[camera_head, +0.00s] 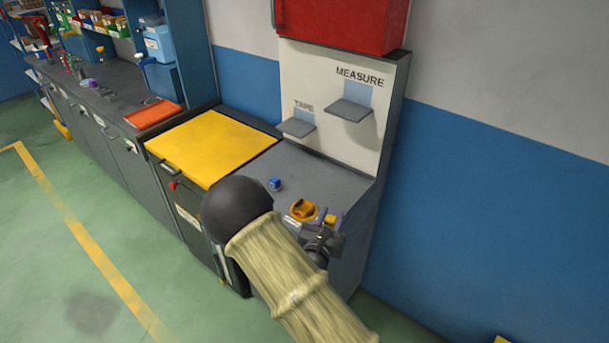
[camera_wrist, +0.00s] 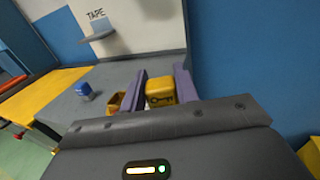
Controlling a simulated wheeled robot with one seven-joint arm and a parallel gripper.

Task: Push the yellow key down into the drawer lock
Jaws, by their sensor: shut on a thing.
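The yellow key (camera_wrist: 160,92) is block-shaped with a dark key mark on its face. It sits between the purple fingers of my gripper (camera_wrist: 159,72), which is shut on it. In the head view, my gripper (camera_head: 328,220) is over the right front of the grey worktop, and a bit of the yellow key (camera_head: 330,218) shows. Just left of the fingers is a round yellow-orange fitting (camera_head: 303,210), which looks like the lock. It also shows in the wrist view (camera_wrist: 116,102), partly hidden behind the left finger. The key looks apart from it; its height above the worktop is unclear.
A small blue block (camera_head: 275,184) stands on the grey worktop (camera_head: 318,180). A yellow panel (camera_head: 212,148) lies to the left. A back panel with TAPE (camera_head: 298,128) and MEASURE (camera_head: 349,109) shelves rises behind, under a red box (camera_head: 345,25).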

